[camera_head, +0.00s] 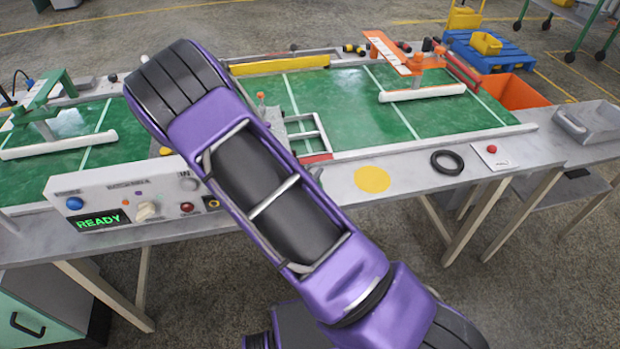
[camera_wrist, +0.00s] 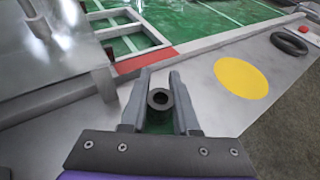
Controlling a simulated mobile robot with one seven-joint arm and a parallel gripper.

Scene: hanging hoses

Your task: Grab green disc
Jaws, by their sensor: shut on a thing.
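In the wrist view my gripper (camera_wrist: 159,92) points forward over the grey bench edge, its two grey fingers closed on a small piece between them. The piece shows a dark round end with a hole, and a dark green part (camera_wrist: 158,126) lies just below it, between the fingers. I take this to be the green disc, seen only in part; its full outline is hidden by the fingers and the gripper body. In the head view my purple arm covers the gripper and the piece. I cannot tell whether the piece touches the bench.
A flat yellow disc (camera_head: 372,179) and a black ring (camera_head: 447,162) lie on the bench's grey front strip, right of my gripper. A control box (camera_head: 128,200) reading READY stands left. A white rack with a red end (camera_wrist: 146,60) lies ahead. An orange bin (camera_head: 512,92) stands far right.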

